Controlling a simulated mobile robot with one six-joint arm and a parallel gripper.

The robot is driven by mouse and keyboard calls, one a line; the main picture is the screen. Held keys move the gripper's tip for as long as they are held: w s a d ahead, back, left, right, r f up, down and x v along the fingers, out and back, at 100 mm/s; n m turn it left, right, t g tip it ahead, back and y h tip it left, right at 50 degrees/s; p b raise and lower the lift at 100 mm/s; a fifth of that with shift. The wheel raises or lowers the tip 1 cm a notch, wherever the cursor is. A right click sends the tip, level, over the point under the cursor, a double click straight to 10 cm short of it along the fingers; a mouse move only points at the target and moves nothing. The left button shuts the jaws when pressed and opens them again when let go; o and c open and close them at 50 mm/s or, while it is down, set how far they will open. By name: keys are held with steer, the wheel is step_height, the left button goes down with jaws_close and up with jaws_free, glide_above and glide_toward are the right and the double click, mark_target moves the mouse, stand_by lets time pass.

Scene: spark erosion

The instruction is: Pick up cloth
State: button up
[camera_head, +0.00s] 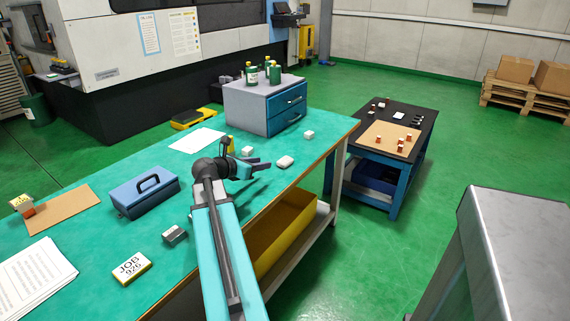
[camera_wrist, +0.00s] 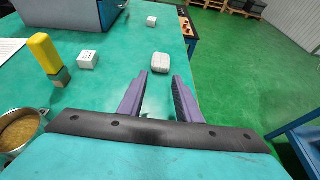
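A small white rounded pad (camera_head: 285,161), which looks like the folded cloth, lies on the green bench top near its right edge. In the wrist view the pad (camera_wrist: 160,62) sits just beyond my fingertips, roughly centred between them. My gripper (camera_wrist: 160,80) is open, with its two purple fingers apart. No object is held between them. In the head view my gripper (camera_head: 262,166) is close to the pad, on its left side. The gap between fingertips and pad is small, and I cannot tell the height above the bench exactly.
White blocks (camera_wrist: 88,60) (camera_wrist: 151,21) and a yellow-topped bottle (camera_wrist: 45,55) stand left of and beyond the pad. A metal cup (camera_wrist: 20,128) is at left. A blue drawer cabinet (camera_head: 265,104) stands behind. The bench edge drops off at right, beside a black-topped cart (camera_head: 405,113).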

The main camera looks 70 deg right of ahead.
steer(key=o, duration=0.8)
steer(key=shift+s+d, duration=0.15)
steer(key=shift+s, duration=0.05)
steer(key=shift+c, duration=0.2)
glide_toward(282, 161)
steer(key=shift+x, duration=2.4)
steer(key=shift+r, duration=0.1)
steer(key=shift+d, duration=0.15)
steer(key=shift+x, duration=2.5)
steer(key=shift+c, duration=0.4)
